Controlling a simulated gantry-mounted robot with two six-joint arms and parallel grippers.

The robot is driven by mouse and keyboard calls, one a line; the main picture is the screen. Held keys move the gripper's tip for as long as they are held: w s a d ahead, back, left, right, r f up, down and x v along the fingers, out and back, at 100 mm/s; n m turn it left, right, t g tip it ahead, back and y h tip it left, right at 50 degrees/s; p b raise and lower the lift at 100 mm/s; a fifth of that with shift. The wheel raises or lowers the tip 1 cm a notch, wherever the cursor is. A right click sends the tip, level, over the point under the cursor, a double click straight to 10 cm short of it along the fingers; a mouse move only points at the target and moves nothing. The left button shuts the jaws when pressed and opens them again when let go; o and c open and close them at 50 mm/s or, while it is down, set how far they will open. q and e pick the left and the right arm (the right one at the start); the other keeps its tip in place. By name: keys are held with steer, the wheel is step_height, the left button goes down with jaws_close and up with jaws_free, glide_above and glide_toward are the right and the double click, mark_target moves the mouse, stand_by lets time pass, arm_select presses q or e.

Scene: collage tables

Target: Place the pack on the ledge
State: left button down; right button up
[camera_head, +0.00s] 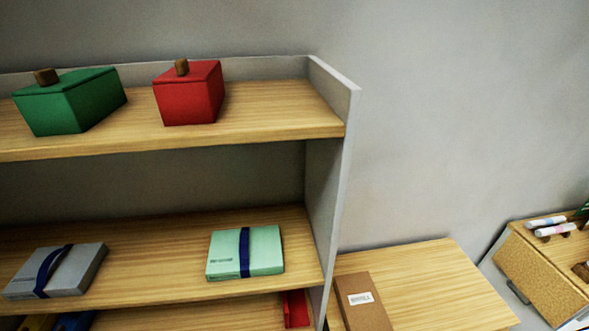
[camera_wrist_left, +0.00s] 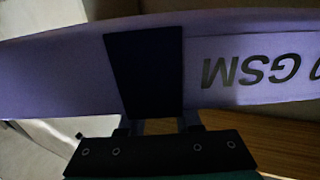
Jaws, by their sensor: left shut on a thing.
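In the left wrist view a pale purple pack (camera_wrist_left: 60,80) with a dark band across it and "GSM" print, upside down, spans the picture. My left gripper (camera_wrist_left: 158,125) is shut on the pack near the band; the fingertips are mostly hidden. Neither gripper nor the purple pack shows in the head view. A grey-sided shelf unit there has an upper wooden board (camera_head: 270,109) and a middle wooden board (camera_head: 150,233). A lower wooden surface (camera_head: 430,280) lies to its right. I cannot tell which of these is the ledge.
A green box (camera_head: 75,103) and a red box (camera_head: 190,97) stand on the upper board. A grey banded pack (camera_head: 80,268) and a mint banded pack (camera_head: 265,250) lie on the middle board. A brown box (camera_head: 357,285) lies on the right surface, with clear wood beside it.

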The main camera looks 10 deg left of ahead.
arm_select(q)
steer(key=shift+s+d+f+m+h, duration=0.3)
steer(key=shift+s+d+f+h, duration=0.3)
steer(key=shift+d+f, duration=0.3)
steer(key=shift+r, duration=0.15)
stand_by(0.5)
